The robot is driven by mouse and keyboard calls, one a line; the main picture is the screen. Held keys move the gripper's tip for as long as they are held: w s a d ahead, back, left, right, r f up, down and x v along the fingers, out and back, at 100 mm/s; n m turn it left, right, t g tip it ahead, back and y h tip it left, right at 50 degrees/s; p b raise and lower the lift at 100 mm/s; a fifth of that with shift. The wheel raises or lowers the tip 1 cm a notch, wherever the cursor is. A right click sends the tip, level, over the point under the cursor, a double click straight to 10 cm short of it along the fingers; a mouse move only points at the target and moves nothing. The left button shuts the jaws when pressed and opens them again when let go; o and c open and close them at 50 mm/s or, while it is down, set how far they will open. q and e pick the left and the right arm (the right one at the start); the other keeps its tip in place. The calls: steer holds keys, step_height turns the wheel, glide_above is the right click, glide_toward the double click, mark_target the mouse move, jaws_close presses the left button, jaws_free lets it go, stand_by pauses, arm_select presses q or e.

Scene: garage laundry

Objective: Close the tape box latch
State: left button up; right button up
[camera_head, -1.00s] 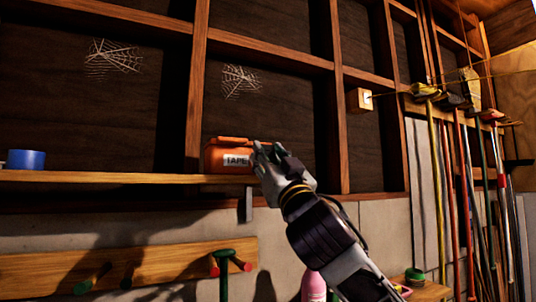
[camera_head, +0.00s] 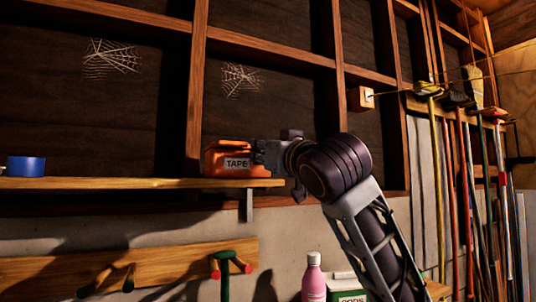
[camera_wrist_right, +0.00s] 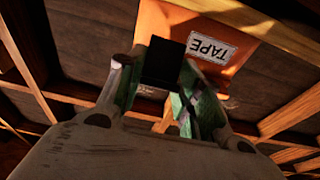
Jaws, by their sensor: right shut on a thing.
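The orange tape box (camera_head: 224,162) with a white TAPE label sits on the wooden shelf in the head view. The box also shows in the right wrist view (camera_wrist_right: 262,20), its label upside down. My right gripper (camera_head: 260,151) is at the box's right end, beside the label. In the right wrist view its fingers (camera_wrist_right: 160,80) stand on both sides of a dark square part (camera_wrist_right: 163,60) against the box, which looks like the latch. The gripper is shut on it, though the exact contact is hard to see. The lid looks down in the head view. My left gripper is out of view.
The shelf (camera_head: 120,184) carries a blue tape roll (camera_head: 26,166) at the left, with bare shelf between it and the box. A peg rail (camera_head: 60,270) and a pink bottle (camera_head: 313,278) are below. Long-handled tools (camera_head: 470,190) hang at the right.

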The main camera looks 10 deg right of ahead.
steer(key=shift+r, duration=0.1)
stand_by(0.4)
steer(key=o, duration=1)
steer(key=shift+v, duration=5.95)
steer(key=shift+r, duration=0.1)
